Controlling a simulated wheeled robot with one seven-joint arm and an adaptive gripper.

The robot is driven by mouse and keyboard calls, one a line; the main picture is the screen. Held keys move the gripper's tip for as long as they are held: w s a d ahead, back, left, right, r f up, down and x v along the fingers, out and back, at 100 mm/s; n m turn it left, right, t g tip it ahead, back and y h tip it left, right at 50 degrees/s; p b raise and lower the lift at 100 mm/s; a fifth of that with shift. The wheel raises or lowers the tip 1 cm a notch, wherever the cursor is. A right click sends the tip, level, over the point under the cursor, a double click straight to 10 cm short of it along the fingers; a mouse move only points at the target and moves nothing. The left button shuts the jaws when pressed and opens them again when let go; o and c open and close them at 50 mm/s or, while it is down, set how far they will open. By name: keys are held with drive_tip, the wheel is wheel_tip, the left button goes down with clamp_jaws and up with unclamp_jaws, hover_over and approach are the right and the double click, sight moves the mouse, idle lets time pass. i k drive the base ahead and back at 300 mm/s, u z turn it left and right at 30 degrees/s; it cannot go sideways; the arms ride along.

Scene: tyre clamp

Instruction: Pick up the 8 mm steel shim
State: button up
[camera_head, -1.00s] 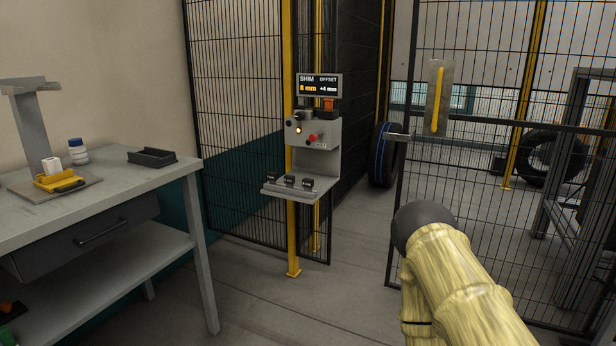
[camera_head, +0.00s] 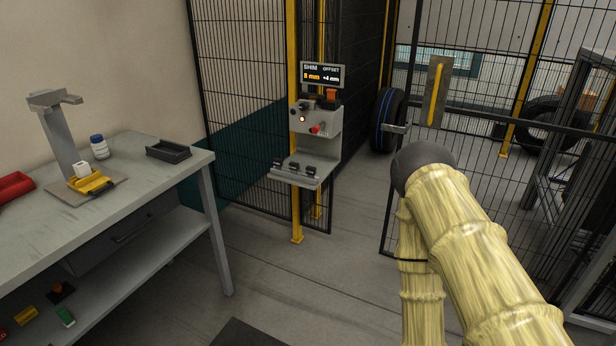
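A grey station on a yellow post has a small shelf (camera_head: 300,170) with three small dark pieces (camera_head: 292,166) standing in a row. They may be the shims, but they are too small for me to tell which is 8 mm. My sleeved arm rises at the lower right, and my gripper is out of view.
A workbench (camera_head: 150,200) on the left holds a black tray (camera_head: 168,151), a white bottle (camera_head: 99,147), a yellow fixture (camera_head: 90,183) and a red tray (camera_head: 14,186). A mesh fence (camera_head: 470,210) with a plate stands right. Tyres (camera_head: 388,120) stand behind. Open floor lies between bench and fence.

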sight(311, 171)
drive_tip(key=z, duration=0.1)
drive_tip(key=k, duration=0.3)
drive_tip(key=u, duration=1.1)
drive_tip(key=i, duration=2.15)
drive_tip(key=z, duration=1)
drive_tip(key=i, duration=0.4)
drive_tip(key=z, duration=0.5)
